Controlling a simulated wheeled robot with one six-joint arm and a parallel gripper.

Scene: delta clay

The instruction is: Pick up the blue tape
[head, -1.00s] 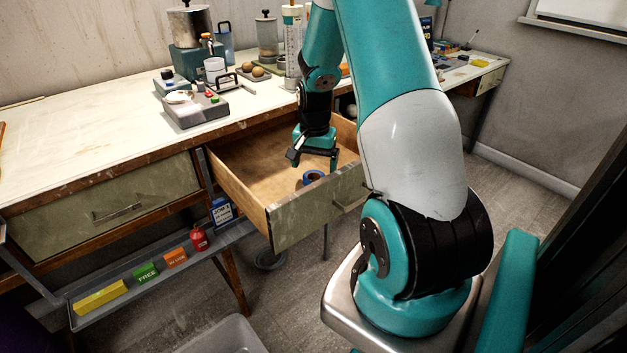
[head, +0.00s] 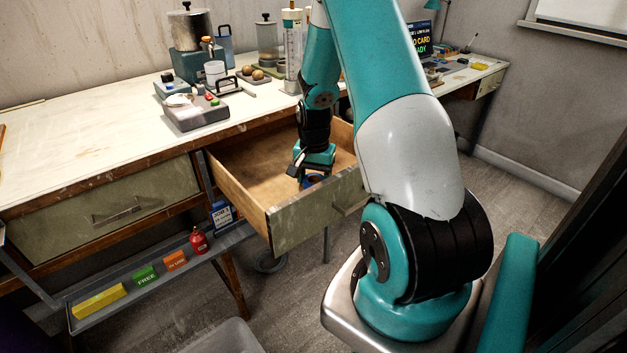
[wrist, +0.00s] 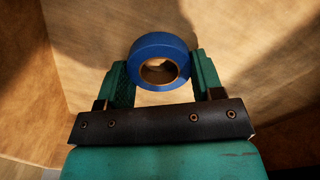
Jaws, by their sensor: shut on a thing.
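The blue tape (wrist: 158,46) is a roll with a brown core, seen in the wrist view between the two green fingers of my gripper (wrist: 160,75). The fingers are shut on its sides. In the head view the tape (head: 311,181) shows only in part, low in the open drawer (head: 238,196) behind its front panel. My gripper (head: 313,172) reaches down into the drawer over it. I cannot tell whether the tape touches the drawer floor.
The drawer's wooden walls stand close around my gripper. The worktop (head: 85,140) above holds a scale (head: 195,112), canisters and other gear. A grey shelf below carries a red bottle (head: 198,240) and coloured boxes (head: 146,275). The rest of the drawer floor looks bare.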

